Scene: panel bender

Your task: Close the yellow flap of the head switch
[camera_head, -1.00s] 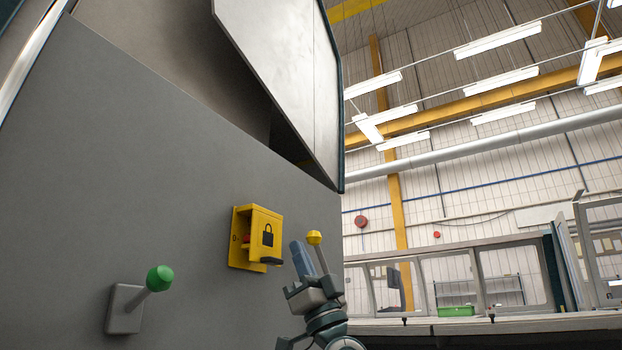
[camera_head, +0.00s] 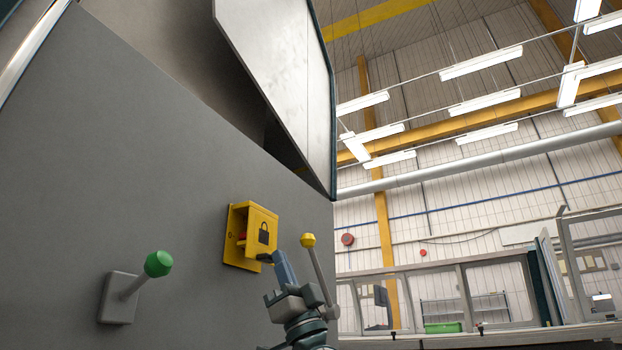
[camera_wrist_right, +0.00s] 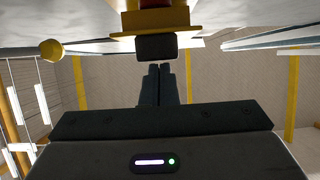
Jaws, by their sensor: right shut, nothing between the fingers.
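The head switch (camera_head: 232,254) is a yellow box on the grey machine panel. Its yellow flap (camera_head: 262,230), marked with a black padlock, stands out from the box, with a gap at the left side where a red part (camera_head: 241,238) shows. A dark tab (camera_head: 265,258) sits at the flap's lower edge. My right gripper (camera_head: 278,254) is shut and empty, its tips right beside the tab. In the right wrist view the shut fingertips (camera_wrist_right: 159,68) point at the dark tab (camera_wrist_right: 157,46), just below it in the picture; I cannot tell if they touch. My left gripper is not in view.
A yellow-knobbed lever (camera_head: 308,241) stands close to the right of my right gripper. A green-knobbed lever (camera_head: 158,264) sticks out of the panel at the lower left. A slanted metal cover (camera_head: 290,80) hangs above. The panel between the green lever and switch is clear.

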